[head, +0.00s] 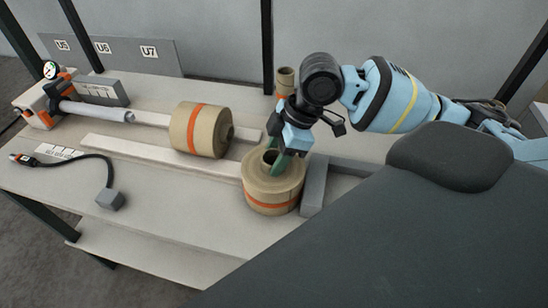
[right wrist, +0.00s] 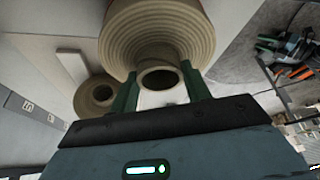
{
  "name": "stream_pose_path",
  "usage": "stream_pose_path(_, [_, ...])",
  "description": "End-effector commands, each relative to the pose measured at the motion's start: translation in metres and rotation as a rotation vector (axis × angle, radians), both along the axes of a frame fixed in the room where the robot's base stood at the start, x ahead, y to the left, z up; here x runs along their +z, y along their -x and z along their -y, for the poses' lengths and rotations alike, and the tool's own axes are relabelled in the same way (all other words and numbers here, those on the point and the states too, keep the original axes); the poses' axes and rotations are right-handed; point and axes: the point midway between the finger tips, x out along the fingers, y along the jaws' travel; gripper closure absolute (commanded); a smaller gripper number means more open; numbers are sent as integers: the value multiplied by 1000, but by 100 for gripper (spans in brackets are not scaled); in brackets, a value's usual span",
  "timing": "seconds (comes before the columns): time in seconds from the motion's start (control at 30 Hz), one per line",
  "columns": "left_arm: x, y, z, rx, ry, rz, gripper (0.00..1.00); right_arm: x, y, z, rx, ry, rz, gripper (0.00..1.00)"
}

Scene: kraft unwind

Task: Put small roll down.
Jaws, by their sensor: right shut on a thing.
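The small roll (head: 272,200) is tan kraft paper with an orange band and a stepped upper face around a core. It is upright near the table's front edge, and I cannot tell whether it touches the surface. My right gripper (head: 281,167) reaches down from above, shut on the roll's core. In the right wrist view the green fingers of the right gripper (right wrist: 160,88) lie on both sides of the core, with the roll's stepped rings (right wrist: 158,32) beyond. My left gripper is not in view.
Another banded roll (head: 192,128) lies on its side on the pale rails. A narrow tan tube (head: 285,78) stands behind my right arm. A grey bar (head: 315,187) is close right of the held roll. A cabled grey block (head: 110,199) lies at left; the table front between is clear.

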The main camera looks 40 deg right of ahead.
Motion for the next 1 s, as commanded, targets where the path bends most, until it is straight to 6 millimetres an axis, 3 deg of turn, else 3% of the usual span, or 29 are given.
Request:
stream_pose_path(0.17, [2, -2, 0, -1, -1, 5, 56, 12, -1, 0, -1, -2, 8, 100])
stream_pose_path(0.63, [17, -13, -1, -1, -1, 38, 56, 86, -1, 0, 0, -3, 11, 100])
stream_pose_path(1.0, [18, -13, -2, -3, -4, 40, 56, 102, -1, 0, -2, -3, 3, 100])
